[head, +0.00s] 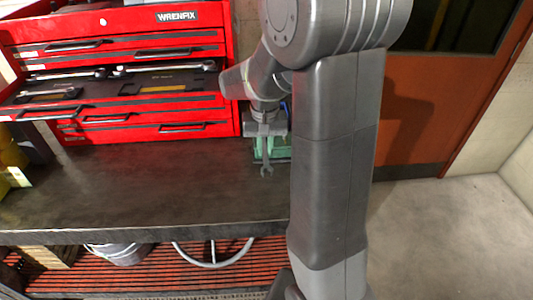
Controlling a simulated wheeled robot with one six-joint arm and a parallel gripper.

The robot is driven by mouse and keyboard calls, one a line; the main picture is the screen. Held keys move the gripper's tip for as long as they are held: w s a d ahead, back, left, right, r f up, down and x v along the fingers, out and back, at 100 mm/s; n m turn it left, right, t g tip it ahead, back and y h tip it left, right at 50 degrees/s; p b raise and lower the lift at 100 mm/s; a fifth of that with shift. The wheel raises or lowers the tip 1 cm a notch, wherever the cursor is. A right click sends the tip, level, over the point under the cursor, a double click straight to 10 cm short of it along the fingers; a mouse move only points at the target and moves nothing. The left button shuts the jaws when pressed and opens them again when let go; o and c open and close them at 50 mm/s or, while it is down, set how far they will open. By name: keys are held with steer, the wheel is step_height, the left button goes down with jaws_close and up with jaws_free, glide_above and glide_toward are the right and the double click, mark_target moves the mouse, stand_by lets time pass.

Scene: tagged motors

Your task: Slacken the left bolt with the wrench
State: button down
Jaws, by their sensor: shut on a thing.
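My gripper (265,130) points down over the right end of the workbench, in front of a green object. It is shut on a grey wrench (267,168), whose open jaw end hangs downward. The green object (276,148) stands on the bench behind the wrench; my arm and gripper cover part of it, and I cannot tell what it is. No bolt can be made out in this view.
A red tool chest (120,118) stands at the back left, with an open drawer holding tools. The dark workbench (150,185) is clear in front of it. A bucket (120,253) sits on the slatted shelf below. A brown door (430,105) is at the right.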

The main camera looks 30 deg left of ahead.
steer(key=shift+f, duration=0.2)
steer(key=shift+f+b, duration=0.4)
steer(key=shift+f, duration=0.15)
stand_by(0.4)
steer(key=shift+w+d+n, duration=0.65)
steer(key=shift+d+n, duration=0.15)
steer(key=shift+n, duration=0.3)
